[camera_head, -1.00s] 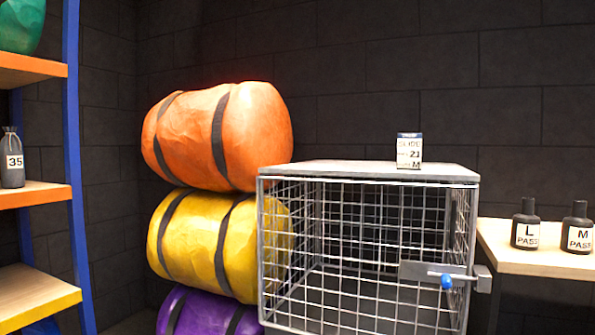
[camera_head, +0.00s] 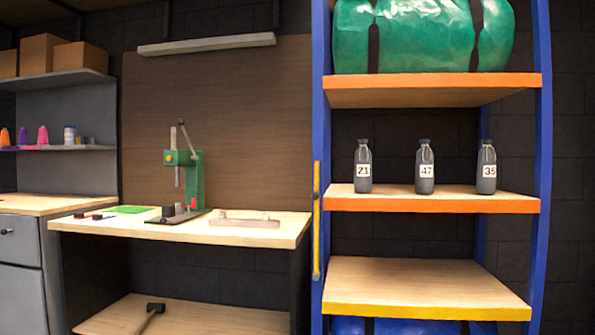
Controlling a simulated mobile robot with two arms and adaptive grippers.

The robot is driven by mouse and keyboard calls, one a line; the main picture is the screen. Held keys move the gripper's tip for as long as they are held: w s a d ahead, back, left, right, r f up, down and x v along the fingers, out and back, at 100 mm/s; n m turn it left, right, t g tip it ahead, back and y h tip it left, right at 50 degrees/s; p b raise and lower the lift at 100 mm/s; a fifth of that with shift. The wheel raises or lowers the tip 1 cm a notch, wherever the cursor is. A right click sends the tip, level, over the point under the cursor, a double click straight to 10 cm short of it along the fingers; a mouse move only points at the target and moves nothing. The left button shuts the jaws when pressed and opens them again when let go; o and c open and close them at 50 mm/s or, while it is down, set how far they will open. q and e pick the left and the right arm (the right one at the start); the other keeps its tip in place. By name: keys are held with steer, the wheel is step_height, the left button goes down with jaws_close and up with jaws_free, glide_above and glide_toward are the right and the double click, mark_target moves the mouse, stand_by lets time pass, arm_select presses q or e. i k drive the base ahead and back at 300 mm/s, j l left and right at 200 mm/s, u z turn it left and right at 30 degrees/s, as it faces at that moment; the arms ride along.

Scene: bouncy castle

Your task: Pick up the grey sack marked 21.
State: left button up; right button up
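The grey sack marked 21 (camera_head: 363,166) stands upright on the middle shelf (camera_head: 430,204) of the blue and orange rack, at the left end of a row. It is a small dark grey sack with a narrow tied neck and a white label. A similar sack marked 47 (camera_head: 425,167) stands in the middle and one marked 35 (camera_head: 486,167) at the right, with gaps between them. Neither of my grippers shows in the head view.
A large green roll (camera_head: 424,36) lies on the top shelf. The lower shelf (camera_head: 420,282) is bare. The rack's blue posts (camera_head: 541,180) flank the sacks. To the left, a workbench (camera_head: 200,232) carries a green press (camera_head: 193,180); a hammer (camera_head: 150,317) lies below.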

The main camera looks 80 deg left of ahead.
mark_target(363, 169)
steer(key=u, duration=2.1)
